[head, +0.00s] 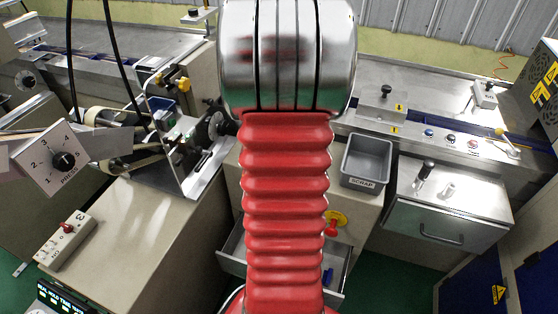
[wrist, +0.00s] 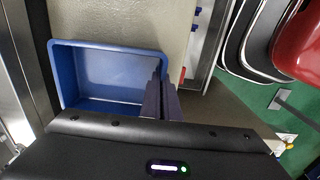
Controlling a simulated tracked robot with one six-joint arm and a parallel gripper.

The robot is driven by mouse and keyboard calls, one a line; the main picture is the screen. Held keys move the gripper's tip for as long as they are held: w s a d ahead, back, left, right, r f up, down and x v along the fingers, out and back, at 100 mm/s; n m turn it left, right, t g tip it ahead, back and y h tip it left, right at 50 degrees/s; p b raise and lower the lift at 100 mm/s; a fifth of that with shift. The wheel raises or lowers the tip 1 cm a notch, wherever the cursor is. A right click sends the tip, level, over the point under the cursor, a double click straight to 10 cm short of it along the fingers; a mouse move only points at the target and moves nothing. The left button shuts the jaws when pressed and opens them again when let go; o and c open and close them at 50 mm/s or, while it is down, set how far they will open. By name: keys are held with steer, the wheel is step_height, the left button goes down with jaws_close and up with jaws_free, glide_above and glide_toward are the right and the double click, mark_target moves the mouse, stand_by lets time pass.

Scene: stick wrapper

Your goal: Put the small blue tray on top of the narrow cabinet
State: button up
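The small blue tray (wrist: 112,72) shows open side up and empty in the wrist view. My gripper (wrist: 160,95) has its two dark fingers close together on the tray's right wall. I cannot tell whether the tray rests on the surface below or hangs just above it. In the head view my red arm hides the gripper and the tray. The narrow beige cabinet (head: 355,215) stands behind my arm in the head view; its beige top (wrist: 176,22) shows beside the tray in the wrist view.
A grey SCRAP bin (head: 367,161) sits on the cabinet's right part. An open drawer (head: 232,262) juts out below, with a red-and-yellow knob (head: 335,222) above it. A metal box with a handle (head: 447,205) stands at right. The machine with rollers (head: 165,140) is at left.

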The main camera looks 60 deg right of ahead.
steer(key=o, duration=0.4)
steer(key=shift+o, duration=0.2)
steer(key=shift+r, duration=0.15)
step_height(320, 180, up, 12)
stand_by(0.4)
stand_by(0.5)
